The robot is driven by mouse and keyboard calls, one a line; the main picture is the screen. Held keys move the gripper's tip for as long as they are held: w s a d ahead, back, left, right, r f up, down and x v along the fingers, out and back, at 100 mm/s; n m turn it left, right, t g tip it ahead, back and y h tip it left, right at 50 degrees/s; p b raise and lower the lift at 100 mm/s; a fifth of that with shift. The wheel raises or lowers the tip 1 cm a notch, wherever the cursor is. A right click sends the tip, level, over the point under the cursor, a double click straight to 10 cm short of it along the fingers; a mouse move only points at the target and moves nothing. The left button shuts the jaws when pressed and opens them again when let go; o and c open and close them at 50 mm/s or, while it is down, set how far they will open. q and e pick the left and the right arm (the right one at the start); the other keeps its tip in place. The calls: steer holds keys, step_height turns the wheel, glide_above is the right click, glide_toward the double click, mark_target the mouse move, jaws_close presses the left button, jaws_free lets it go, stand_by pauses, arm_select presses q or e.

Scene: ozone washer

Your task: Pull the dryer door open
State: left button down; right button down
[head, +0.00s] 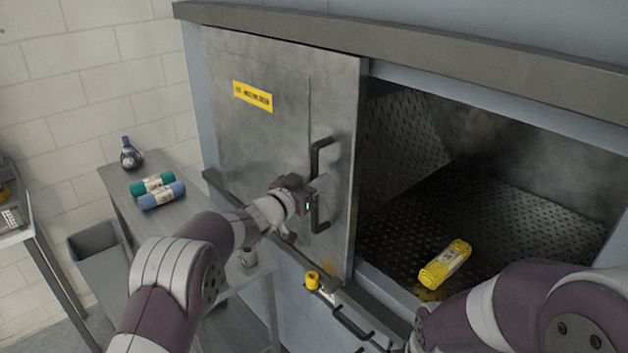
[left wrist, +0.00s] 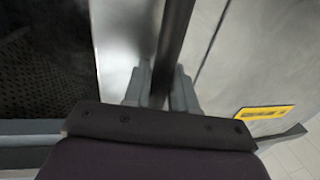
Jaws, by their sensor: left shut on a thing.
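The dryer door (head: 265,130) is a grey metal sliding panel with a yellow label (head: 252,96). It covers the left part of the opening, and the right part stands open. A black vertical handle (head: 318,185) sits near the door's right edge. My left gripper (head: 309,192) is at this handle. In the left wrist view its two fingers (left wrist: 160,88) are shut around the dark handle bar (left wrist: 174,40). My right arm (head: 520,310) reaches in at the lower right, and its gripper is not clearly visible.
A yellow rolled bundle (head: 445,264) lies on the perforated dryer floor (head: 500,225). A rail and a yellow knob (head: 312,280) run below the door.

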arm_select(q)
steer(key=c, duration=1.1)
jaws_free()
steer(key=shift+c, duration=0.2)
steer(key=shift+o, duration=0.4)
steer(key=shift+s+r, duration=0.1)
steer(key=shift+s, duration=0.05)
steer(key=b+v, duration=0.5)
steer(key=v, duration=0.7)
steer(key=shift+s+a, duration=0.15)
steer(key=shift+s, duration=0.1)
